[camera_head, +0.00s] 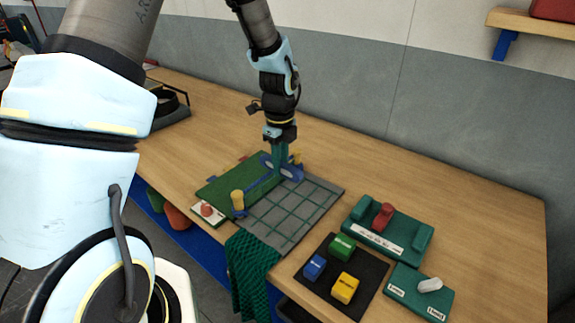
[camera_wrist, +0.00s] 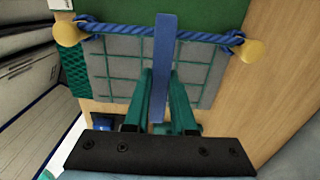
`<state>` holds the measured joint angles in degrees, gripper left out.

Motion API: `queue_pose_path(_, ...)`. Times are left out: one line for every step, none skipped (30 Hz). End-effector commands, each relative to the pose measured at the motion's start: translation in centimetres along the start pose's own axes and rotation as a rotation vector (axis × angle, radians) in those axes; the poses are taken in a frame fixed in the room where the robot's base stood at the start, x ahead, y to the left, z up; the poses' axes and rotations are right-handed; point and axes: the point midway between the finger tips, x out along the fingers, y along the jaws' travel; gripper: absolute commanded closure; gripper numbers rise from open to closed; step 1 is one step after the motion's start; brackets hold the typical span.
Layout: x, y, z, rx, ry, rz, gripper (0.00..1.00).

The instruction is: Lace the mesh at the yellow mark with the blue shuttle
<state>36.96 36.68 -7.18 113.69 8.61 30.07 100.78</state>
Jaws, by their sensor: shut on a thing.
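My gripper (camera_head: 279,158) points down over the far edge of the grey mesh panel (camera_head: 318,184) and is shut on the blue shuttle (camera_head: 294,173). In the wrist view, the blue shuttle (camera_wrist: 163,40) stands as a long strip between my two green fingers (camera_wrist: 161,88) and crosses the blue rope. The green mesh (camera_head: 285,212) lies as a grid on the panel. A blue rope (camera_wrist: 120,31) runs along the panel's edge between two yellow pegs (camera_wrist: 68,34), (camera_wrist: 253,50). I cannot make out a separate yellow mark. Whether the shuttle touches the mesh is unclear.
A green board (camera_head: 225,184) adjoins the panel. Green netting (camera_head: 250,270) hangs over the bench's front edge. To the right are a black mat (camera_head: 327,292) with blue, green and yellow blocks, and a green holder (camera_head: 385,238) with a red piece. The back right bench is clear.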

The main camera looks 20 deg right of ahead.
Motion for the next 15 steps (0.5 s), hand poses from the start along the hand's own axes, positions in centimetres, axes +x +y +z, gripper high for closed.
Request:
queue_pose_path(-0.1, 0.0, 0.5, -0.002, 0.000, 0.000, 1.00)
queue_pose_path(-0.1, 0.0, 0.7, -0.002, 0.000, 0.000, 1.00)
queue_pose_path(-0.1, 0.1, 1.1, -0.002, 0.001, 0.001, 1.00)
queue_pose_path(-0.1, 0.1, 1.4, -0.003, 0.001, 0.001, 1.00)
queue_pose_path(-0.1, 0.1, 1.6, -0.003, 0.001, 0.001, 1.00)
queue_pose_path(-0.1, 0.1, 1.9, -0.002, 0.001, 0.001, 1.00)
queue_pose_path(-0.1, 0.1, 2.2, -0.002, 0.001, 0.001, 1.00)
queue_pose_path(-0.1, 0.0, 2.5, -0.001, 0.000, 0.001, 1.00)
queue_pose_path(-0.1, 0.0, 2.8, -0.001, 0.000, 0.001, 1.00)
queue_pose_path(-0.1, 0.0, 3.0, -0.001, 0.000, 0.000, 1.00)
queue_pose_path(-0.1, 0.0, 3.3, -0.001, 0.000, 0.000, 1.00)
queue_pose_path(-0.1, 0.0, 3.6, -0.001, 0.001, 0.001, 1.00)
queue_pose_path(-0.1, 0.1, 3.9, -0.002, 0.001, 0.001, 1.00)
queue_pose_path(-0.1, 0.1, 4.2, -0.002, 0.001, 0.001, 1.00)
queue_pose_path(-0.1, 0.1, 4.5, -0.002, 0.001, 0.001, 1.00)
